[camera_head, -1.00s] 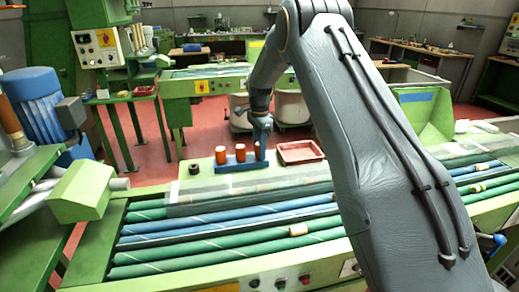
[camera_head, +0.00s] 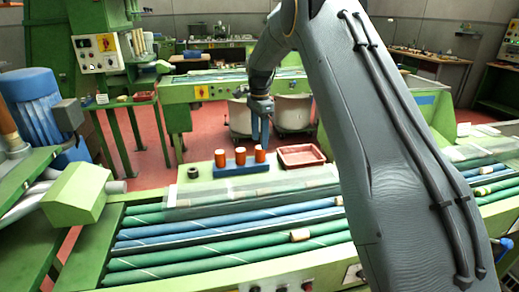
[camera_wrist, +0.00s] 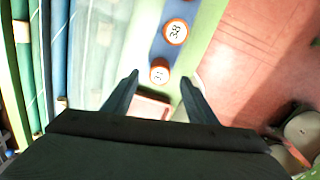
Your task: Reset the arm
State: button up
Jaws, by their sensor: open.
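My gripper (camera_head: 260,128) hangs above and behind the blue rack in the head view, with its fingers pointing down. In the wrist view its two fingers (camera_wrist: 160,95) are spread apart with nothing held between them. The blue rack (camera_head: 242,169) holds three orange-brown cylinders in a row, the right one (camera_head: 260,154) closest below my gripper. In the wrist view two cylinder tops with printed numbers show, one (camera_wrist: 176,32) further up and one (camera_wrist: 159,71) beyond the fingertips.
A red tray (camera_head: 300,155) lies right of the rack, and a small dark ring (camera_head: 193,173) lies left. Green and blue rollers (camera_head: 225,245) run across the front, with a cork (camera_head: 300,236) on them. Pale bins (camera_head: 292,112) stand behind.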

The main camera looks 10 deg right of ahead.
jog(key=shift+r, duration=0.55)
jog(key=shift+s, duration=0.1)
jog(key=shift+s, duration=0.3)
jog(key=s+f+n, duration=0.2)
jog(key=s+n, duration=0.6)
jog(key=s, duration=1.1)
jog(key=s+f+n+t, duration=0.1)
jog(key=s+n, duration=0.6)
jog(key=s, duration=1.2)
jog(key=shift+s+f+n, duration=0.15)
jog(key=shift+f+n, duration=0.25)
jog(key=shift+f, duration=0.4)
